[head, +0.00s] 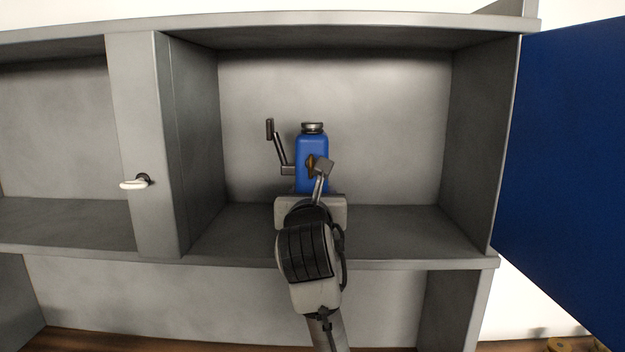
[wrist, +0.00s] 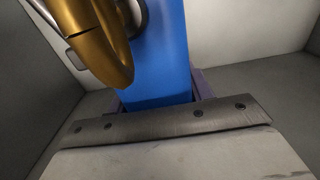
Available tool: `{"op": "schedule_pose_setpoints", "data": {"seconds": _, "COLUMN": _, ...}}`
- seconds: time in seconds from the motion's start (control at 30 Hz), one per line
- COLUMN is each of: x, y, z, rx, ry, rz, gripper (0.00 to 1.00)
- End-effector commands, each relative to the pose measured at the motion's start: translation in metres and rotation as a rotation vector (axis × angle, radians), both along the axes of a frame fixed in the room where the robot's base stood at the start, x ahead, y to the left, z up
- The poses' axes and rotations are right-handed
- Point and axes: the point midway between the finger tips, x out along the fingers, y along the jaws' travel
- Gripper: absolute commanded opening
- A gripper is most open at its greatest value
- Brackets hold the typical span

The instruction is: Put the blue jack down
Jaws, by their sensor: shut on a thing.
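The blue jack (head: 313,150) is upright inside the right-hand cabinet compartment in the head view. It has a round metal cap on top and a crank handle (head: 279,143) sticking out to the left. My gripper (head: 311,190) reaches in from the front and is shut on the jack's lower part. The fingers are mostly hidden behind the wrist and the jack. In the wrist view the blue body (wrist: 160,60) fills the middle, with a gold part (wrist: 105,45) in front of it. I cannot tell whether the jack's base touches the shelf.
The compartment floor (head: 400,228) is clear on both sides of the jack. Side walls and a top board enclose it. A blue door (head: 570,150) stands open at the right. A divider (head: 145,150) with a light handle (head: 135,184) is at the left.

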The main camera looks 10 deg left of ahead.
Motion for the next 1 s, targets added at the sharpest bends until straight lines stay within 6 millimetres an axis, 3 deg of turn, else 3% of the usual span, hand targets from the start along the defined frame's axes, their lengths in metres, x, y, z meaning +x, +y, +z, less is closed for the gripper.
{"op": "schedule_pose_setpoints", "data": {"seconds": 0.53, "x": -0.001, "y": -0.001, "z": -0.007, "rx": 0.002, "ry": -0.010, "rz": -0.001, "gripper": 0.00}}
{"op": "schedule_pose_setpoints", "data": {"seconds": 0.57, "x": 0.000, "y": 0.000, "z": -0.009, "rx": 0.000, "ry": -0.002, "rz": -0.001, "gripper": 0.53}}
{"op": "schedule_pose_setpoints", "data": {"seconds": 0.6, "x": 0.000, "y": 0.000, "z": -0.009, "rx": 0.000, "ry": -0.002, "rz": -0.001, "gripper": 0.59}}
{"op": "schedule_pose_setpoints", "data": {"seconds": 0.7, "x": 0.000, "y": 0.000, "z": -0.009, "rx": 0.000, "ry": -0.002, "rz": 0.000, "gripper": 0.72}}
{"op": "schedule_pose_setpoints", "data": {"seconds": 1.0, "x": 0.000, "y": 0.000, "z": -0.007, "rx": 0.000, "ry": -0.002, "rz": 0.000, "gripper": 0.73}}
